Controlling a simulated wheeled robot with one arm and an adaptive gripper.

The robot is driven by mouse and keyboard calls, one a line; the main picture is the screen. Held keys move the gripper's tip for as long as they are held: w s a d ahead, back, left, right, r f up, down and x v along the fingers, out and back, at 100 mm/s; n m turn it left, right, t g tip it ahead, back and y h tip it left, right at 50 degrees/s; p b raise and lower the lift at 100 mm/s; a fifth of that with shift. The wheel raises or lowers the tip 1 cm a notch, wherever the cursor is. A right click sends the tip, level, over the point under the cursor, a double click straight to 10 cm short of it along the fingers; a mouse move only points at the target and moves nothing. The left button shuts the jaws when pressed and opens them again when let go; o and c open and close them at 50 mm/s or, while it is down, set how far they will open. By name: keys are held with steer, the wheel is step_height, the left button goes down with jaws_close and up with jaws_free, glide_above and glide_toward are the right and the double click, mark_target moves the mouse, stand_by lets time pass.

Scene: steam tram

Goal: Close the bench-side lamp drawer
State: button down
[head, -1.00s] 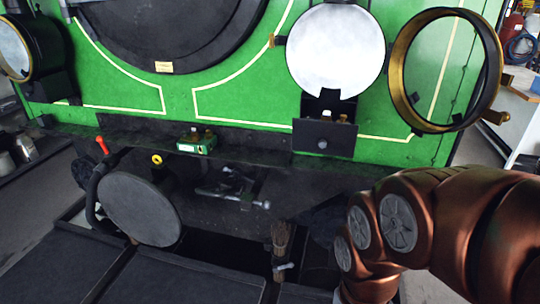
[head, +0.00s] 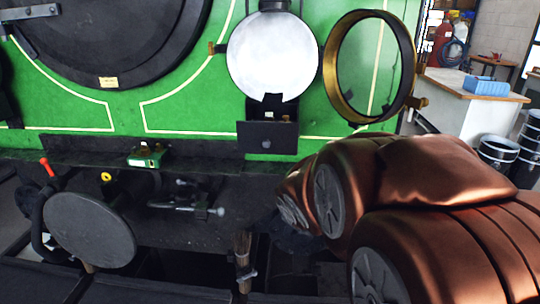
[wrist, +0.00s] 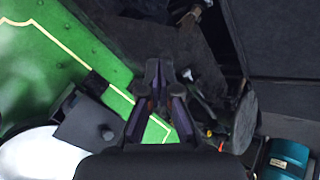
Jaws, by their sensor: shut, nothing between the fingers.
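The lamp drawer (head: 267,138) is a dark box with a round knob, below the white-faced lamp (head: 272,58) on the green tram front. It stands open, with small brass-coloured items showing in its top. The lamp's brass-rimmed glass door (head: 332,75) is swung out to the right. In the wrist view the drawer (wrist: 85,120) is at lower left, its knob pointing toward the middle. My gripper (wrist: 159,75) is shut and empty, to the right of the drawer and apart from it in the picture. In the head view my copper arm hides it.
A small green box (head: 147,156) sits on the black ledge. Below are a round buffer (head: 90,230) and a coupling (head: 190,207).

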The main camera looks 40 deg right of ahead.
mark_target(272, 150)
steer(key=w+d+r+n+t+b, duration=0.3)
steer(key=w+d+r+n+t, duration=0.3)
steer(key=w+d+n+t, duration=0.25)
steer(key=s+a+r+n+t+y+b, duration=0.2)
steer(key=s+a+n+t+y, duration=0.25)
steer(key=n+y, duration=0.3)
steer(key=shift+n+g+h, duration=0.25)
steer(key=shift+n+g, duration=0.05)
steer(key=shift+g, duration=0.1)
steer(key=w+p, duration=0.2)
steer(key=w, duration=0.2)
steer(key=w+p, duration=0.1)
steer(key=w, duration=0.4)
steer(key=w+d+r+p, duration=0.1)
steer(key=w+p, duration=0.1)
steer(key=w, duration=0.2)
steer(key=shift+w+r+p, duration=0.1)
steer(key=shift+w+p, duration=0.15)
steer(key=shift+p, duration=0.05)
